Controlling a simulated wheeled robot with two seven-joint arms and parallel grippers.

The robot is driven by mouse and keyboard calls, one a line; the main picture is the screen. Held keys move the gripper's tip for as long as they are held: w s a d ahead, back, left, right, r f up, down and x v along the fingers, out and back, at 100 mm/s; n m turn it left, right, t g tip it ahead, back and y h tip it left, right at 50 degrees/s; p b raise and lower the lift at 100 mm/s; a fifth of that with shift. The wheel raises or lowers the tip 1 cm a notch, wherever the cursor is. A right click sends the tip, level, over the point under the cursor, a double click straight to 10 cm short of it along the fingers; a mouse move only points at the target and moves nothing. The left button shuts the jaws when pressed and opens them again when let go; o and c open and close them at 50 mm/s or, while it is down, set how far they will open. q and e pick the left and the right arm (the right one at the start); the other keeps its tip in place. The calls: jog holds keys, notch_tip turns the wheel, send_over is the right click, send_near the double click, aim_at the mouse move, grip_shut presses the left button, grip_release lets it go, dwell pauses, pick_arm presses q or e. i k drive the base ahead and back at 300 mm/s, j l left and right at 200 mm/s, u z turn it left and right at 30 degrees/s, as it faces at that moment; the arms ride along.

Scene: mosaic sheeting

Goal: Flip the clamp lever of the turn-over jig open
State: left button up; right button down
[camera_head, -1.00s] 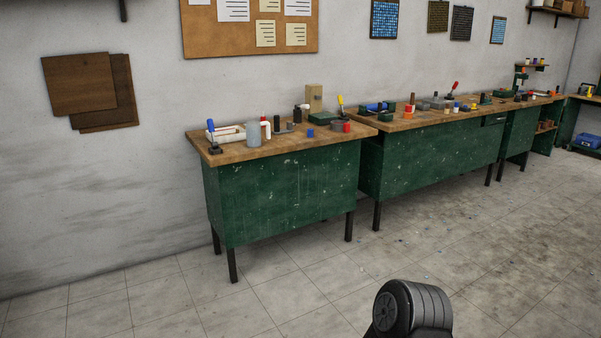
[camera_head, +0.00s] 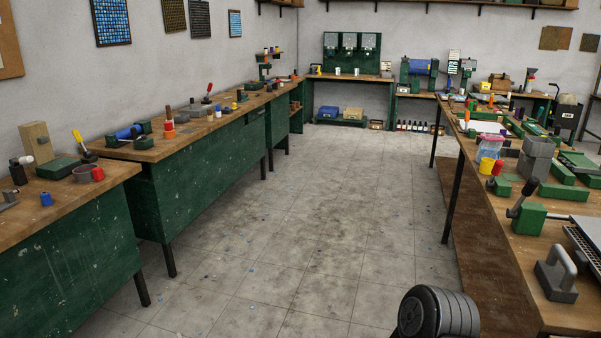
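On the right bench, a green block with a black lever (camera_head: 522,197) stands at the near end, beside a grey slatted plate at the picture's right edge. It may belong to the turn-over jig, but I cannot tell for sure. The black lever leans up and to the right. A red-handled lever (camera_head: 208,91) stands upright on the left bench, too small to make out what it belongs to. Neither of my grippers is in view. Only a dark rounded arm part of mine shows at the bottom.
A clear tiled aisle (camera_head: 300,220) runs between the left green bench (camera_head: 205,175) and the right wooden bench (camera_head: 505,285). A nearer green bench (camera_head: 70,245) is at the lower left. A grey handled block (camera_head: 557,275) sits near the right bench's edge. Shelves and machines line the back wall.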

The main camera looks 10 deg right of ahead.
aim_at(495, 171)
jog(key=i+l+z, duration=0.15)
jog(key=i+z, duration=0.15)
jog(key=i, duration=0.35)
jog(key=i+z, duration=0.35)
jog(key=i, duration=0.3)
jog(key=i+j, duration=0.1)
jog(key=i, duration=0.3)
jog(key=i+j+z, duration=0.1)
jog(key=i, duration=0.3)
jog(key=i+j, duration=0.1)
jog(key=i, duration=0.3)
jog(key=i+j+z, duration=0.25)
jog(key=i+z, duration=0.2)
jog(key=i+j+z, duration=0.35)
jog(key=z, duration=0.15)
jog(key=i+j+z, duration=0.45)
jog(key=j, duration=0.15)
jog(key=k+l, duration=0.05)
